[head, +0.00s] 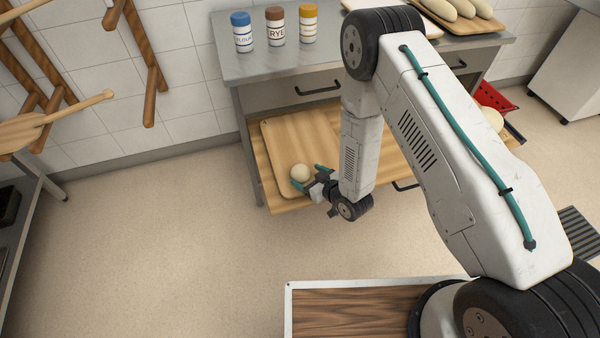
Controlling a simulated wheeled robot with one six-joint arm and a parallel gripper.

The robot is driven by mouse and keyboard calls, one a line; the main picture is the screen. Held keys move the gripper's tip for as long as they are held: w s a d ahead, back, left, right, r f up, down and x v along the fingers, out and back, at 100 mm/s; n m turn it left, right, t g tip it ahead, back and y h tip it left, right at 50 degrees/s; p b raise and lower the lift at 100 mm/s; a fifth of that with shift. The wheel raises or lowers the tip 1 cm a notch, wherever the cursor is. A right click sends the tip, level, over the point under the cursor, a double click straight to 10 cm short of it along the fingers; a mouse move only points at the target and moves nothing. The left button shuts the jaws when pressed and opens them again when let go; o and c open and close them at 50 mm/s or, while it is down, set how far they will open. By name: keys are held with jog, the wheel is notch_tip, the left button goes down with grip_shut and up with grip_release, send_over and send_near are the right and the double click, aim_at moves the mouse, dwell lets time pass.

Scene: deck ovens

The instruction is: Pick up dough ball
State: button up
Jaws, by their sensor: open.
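A pale round dough ball (300,173) lies on the wooden board (283,135) near its front left part, on the low wooden shelf of the metal table. My gripper (308,181) is open at the dough ball, its teal fingertips close to the ball's right and front sides. Whether the fingers touch the ball is too small to tell. My arm hides the right part of the board. Another pale round piece (493,119) shows partly behind my arm at the right.
The metal table (330,62) has drawers just above the shelf. Jars of flour (242,32), rye (275,27) and a yellow-lidded one (308,24) stand on top. Loaves lie on a board (490,28) behind. Floor at left is clear.

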aim_at(305, 173)
jog(key=x, duration=0.5)
jog(key=shift+w+f, duration=0.2)
jog(key=shift+f, duration=0.15)
jog(key=c, duration=1)
jog(key=shift+r, duration=0.1)
